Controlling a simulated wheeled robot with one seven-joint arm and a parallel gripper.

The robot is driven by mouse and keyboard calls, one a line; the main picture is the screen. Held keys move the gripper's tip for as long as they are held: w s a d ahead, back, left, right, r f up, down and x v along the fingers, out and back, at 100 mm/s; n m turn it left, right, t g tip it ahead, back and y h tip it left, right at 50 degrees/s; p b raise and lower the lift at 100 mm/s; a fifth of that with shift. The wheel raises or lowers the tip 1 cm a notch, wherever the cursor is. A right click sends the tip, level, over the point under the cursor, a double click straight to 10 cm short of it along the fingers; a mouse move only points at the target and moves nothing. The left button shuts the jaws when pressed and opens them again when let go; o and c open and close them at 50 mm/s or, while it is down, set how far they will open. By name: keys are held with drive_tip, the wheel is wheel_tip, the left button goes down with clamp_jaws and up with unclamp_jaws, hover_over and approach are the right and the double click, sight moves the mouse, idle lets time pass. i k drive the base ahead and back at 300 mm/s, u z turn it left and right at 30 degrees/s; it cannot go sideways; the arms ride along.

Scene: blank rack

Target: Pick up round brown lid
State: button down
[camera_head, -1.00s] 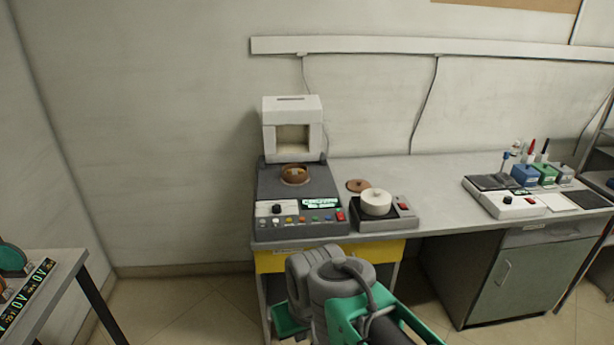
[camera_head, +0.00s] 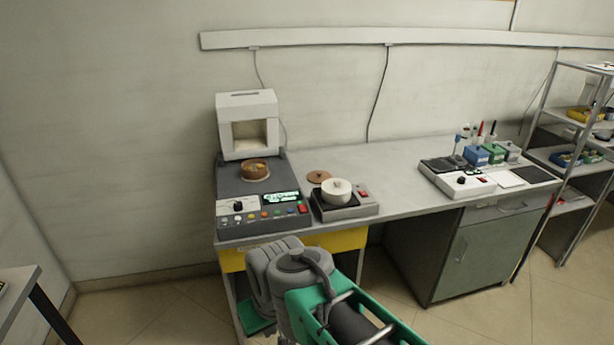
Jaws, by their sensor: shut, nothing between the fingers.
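The round brown lid (camera_head: 318,176) lies flat on the grey worktop, just behind and left of a white lidded pot (camera_head: 337,191). It appears to have a small knob on top, and the pot stands close to its front right edge. A brown round bowl (camera_head: 256,169) sits on the dark grey machine to the left of the lid. My arm shows at the bottom middle, in front of the bench and well short of the lid. The fingers of my gripper are not visible.
The pot stands on a small grey device (camera_head: 347,210) with a red switch. A white box-shaped housing (camera_head: 248,99) rises behind the bowl. The worktop (camera_head: 391,179) right of the lid is clear up to a white control unit (camera_head: 465,186). A metal shelf (camera_head: 551,155) stands at far right.

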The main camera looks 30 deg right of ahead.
sight(317, 178)
drive_tip(key=z, duration=1.4)
drive_tip(key=i, duration=1.7)
drive_tip(key=u, duration=2.95)
